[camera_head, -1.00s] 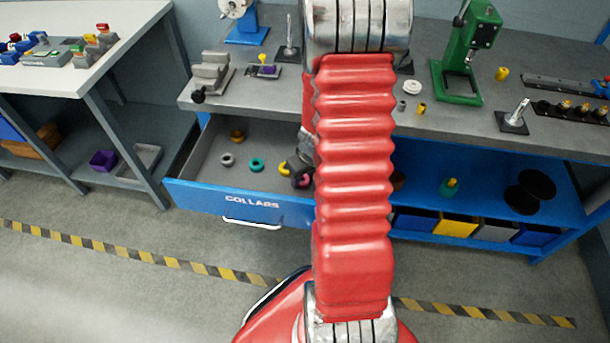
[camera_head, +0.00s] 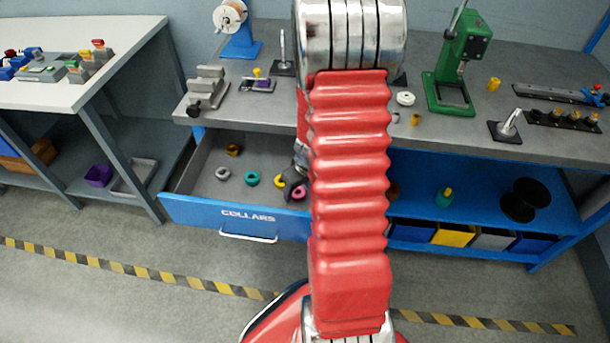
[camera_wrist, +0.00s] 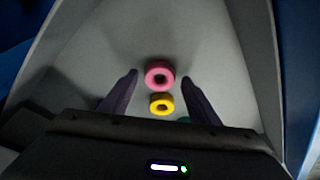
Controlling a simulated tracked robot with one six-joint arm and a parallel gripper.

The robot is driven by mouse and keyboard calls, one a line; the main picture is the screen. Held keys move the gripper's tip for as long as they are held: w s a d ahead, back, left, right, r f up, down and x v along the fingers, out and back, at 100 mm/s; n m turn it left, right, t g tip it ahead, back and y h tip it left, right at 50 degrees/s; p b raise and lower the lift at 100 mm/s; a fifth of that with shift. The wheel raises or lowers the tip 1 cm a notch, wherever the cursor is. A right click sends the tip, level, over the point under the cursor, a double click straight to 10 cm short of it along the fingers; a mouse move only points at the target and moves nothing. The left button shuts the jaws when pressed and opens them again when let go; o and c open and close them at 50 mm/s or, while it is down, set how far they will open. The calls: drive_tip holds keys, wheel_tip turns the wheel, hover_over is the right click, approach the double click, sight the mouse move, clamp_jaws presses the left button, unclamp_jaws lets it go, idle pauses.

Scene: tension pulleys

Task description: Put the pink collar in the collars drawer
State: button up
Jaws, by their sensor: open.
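The pink collar (camera_head: 299,193) lies on the floor of the open blue collars drawer (camera_head: 190,208), near its front wall. In the wrist view the pink collar (camera_wrist: 160,74) lies flat between and just beyond the tips of my gripper (camera_wrist: 160,80). The fingers are spread apart and hold nothing. A yellow collar (camera_wrist: 162,103) lies beside the pink one, also between the fingers. In the head view my gripper (camera_head: 293,180) is low at the drawer's right part, mostly hidden behind my red arm.
The grey bench top (camera_head: 420,125) above holds a green press (camera_head: 460,60) and small fixtures. The drawer walls stand close around my gripper.

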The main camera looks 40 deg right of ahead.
drive_tip(key=v, duration=1.1)
drive_tip(key=shift+r, duration=0.15)
idle(0.6)
drive_tip(key=a+r+n+t, duration=0.1)
drive_tip(key=a+r, duration=1.2)
drive_tip(key=a, duration=0.2)
drive_tip(key=s+a+r+t, duration=0.1)
drive_tip(key=s+a+r, duration=0.6)
drive_tip(key=a, duration=0.4)
drive_tip(key=shift+s+r, duration=0.35)
drive_tip(key=shift+r, duration=0.2)
drive_tip(key=shift+c, duration=0.5)
